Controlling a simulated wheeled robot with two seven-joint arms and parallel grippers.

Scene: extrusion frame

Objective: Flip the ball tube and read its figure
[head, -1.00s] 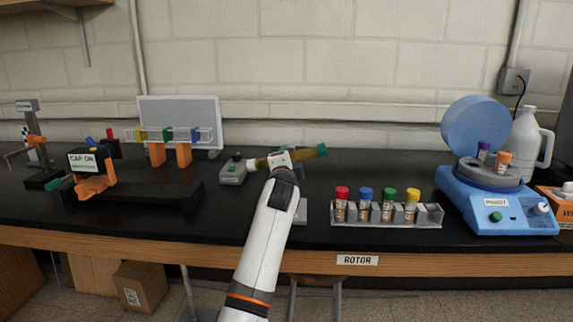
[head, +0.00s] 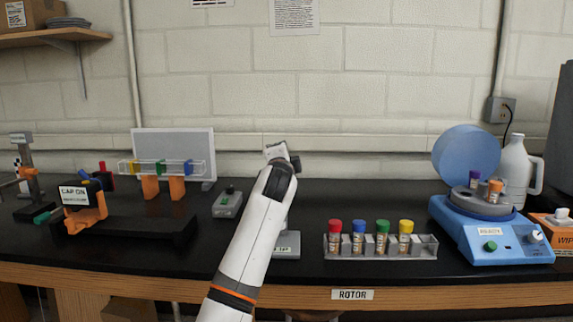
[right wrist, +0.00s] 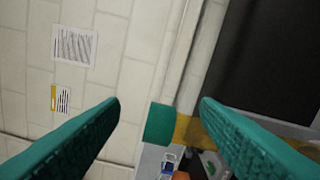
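One white arm of mine, which I take to be my right, rises through the middle of the head view. Its hand (head: 280,153) is in front of the wall and hides its fingers. The right wrist view shows the teal fingers of my right gripper (right wrist: 160,102). The ball tube (right wrist: 161,125), with a teal end cap and yellowish body, is at the fingers and runs partly behind the right-hand one. I take it as held; the contact is hidden. Hand and forearm hide the tube in the head view. Its figure is not readable. My left gripper is not in view.
A grey pad (head: 287,252) with a partly hidden sign lies behind the forearm. A small grey device (head: 228,205) stands left of it. The capped tube rack (head: 425,250) and blue centrifuge (head: 475,232) are right, an orange-black stand (head: 92,212) left.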

